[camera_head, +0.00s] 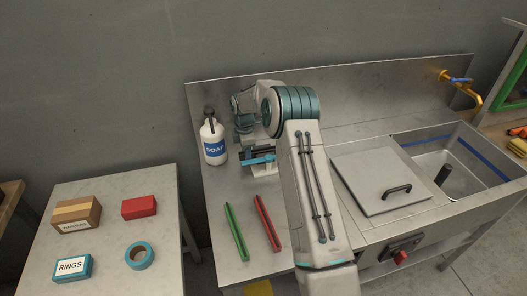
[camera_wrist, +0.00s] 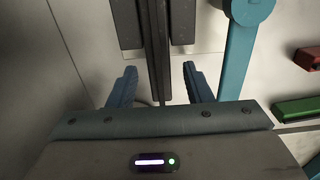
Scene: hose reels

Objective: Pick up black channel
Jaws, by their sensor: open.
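The black channel (camera_wrist: 157,45) is a long dark bar in the wrist view, running from the top edge down between my fingers. My gripper (camera_wrist: 159,68) is open, with one blue finger on each side of the channel's lower end. Gaps show between the channel and both fingers, so it is not gripped. Two shorter dark pieces (camera_wrist: 126,24) flank the channel farther up. In the head view my arm and wrist are above the steel counter, partly hiding the dark and blue items beneath.
A blue bar (camera_wrist: 240,58) with a rounded end lies right of my fingers. Green (camera_head: 236,232) and red (camera_head: 267,222) channels lie on the counter (camera_head: 215,185). A soap bottle (camera_head: 212,140) stands left. A lidded section (camera_head: 380,180) and sink (camera_head: 450,160) are right.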

